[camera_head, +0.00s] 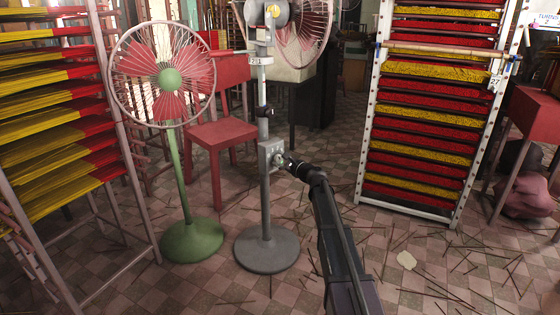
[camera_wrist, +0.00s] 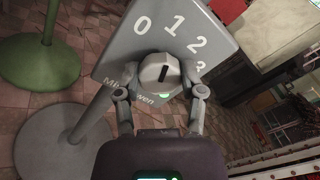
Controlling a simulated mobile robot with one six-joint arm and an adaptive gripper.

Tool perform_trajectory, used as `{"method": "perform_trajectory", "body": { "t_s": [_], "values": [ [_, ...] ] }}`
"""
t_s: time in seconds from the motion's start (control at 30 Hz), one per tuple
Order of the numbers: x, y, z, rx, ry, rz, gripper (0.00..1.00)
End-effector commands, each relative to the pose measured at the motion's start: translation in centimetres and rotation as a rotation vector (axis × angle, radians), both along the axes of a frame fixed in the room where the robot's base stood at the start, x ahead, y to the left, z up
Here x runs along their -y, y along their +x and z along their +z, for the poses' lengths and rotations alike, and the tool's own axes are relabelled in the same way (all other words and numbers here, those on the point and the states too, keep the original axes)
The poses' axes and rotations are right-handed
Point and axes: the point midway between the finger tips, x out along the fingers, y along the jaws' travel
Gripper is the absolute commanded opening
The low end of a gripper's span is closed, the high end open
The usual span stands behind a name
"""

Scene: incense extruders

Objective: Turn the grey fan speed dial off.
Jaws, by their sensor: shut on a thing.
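The grey fan (camera_head: 266,205) stands in the middle on a round base. Its control box (camera_head: 268,152) is partway up the pole. In the wrist view the box's grey face plate (camera_wrist: 190,25) carries the white numbers 0, 1, 2 and 3. The round grey speed dial (camera_wrist: 157,75) has a dark slot mark that leans up and to the right, roughly between 1 and 2; the exact setting is unclear. My gripper (camera_wrist: 160,88) is shut on the dial, one finger on each side. In the head view my gripper (camera_head: 286,160) reaches the box from the right.
A green fan (camera_head: 180,240) stands close on the left. A red chair (camera_head: 215,137) is behind. Racks of red and yellow incense stand left (camera_head: 55,130) and right (camera_head: 415,130). Loose sticks litter the tiled floor at right.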

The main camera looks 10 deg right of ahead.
Motion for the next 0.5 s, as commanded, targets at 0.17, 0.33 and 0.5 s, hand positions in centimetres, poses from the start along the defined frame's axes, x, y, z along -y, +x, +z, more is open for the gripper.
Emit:
{"method": "perform_trajectory", "body": {
  "t_s": [0.17,0.33,0.5],
  "values": [
    [-0.22,0.2,0.0,0.094,-0.138,0.002,0.04],
    [-0.25,0.18,-0.03,0.183,-0.269,0.003,0.04],
    [-0.27,0.18,-0.06,0.26,-0.383,0.003,0.04]
  ]
}}
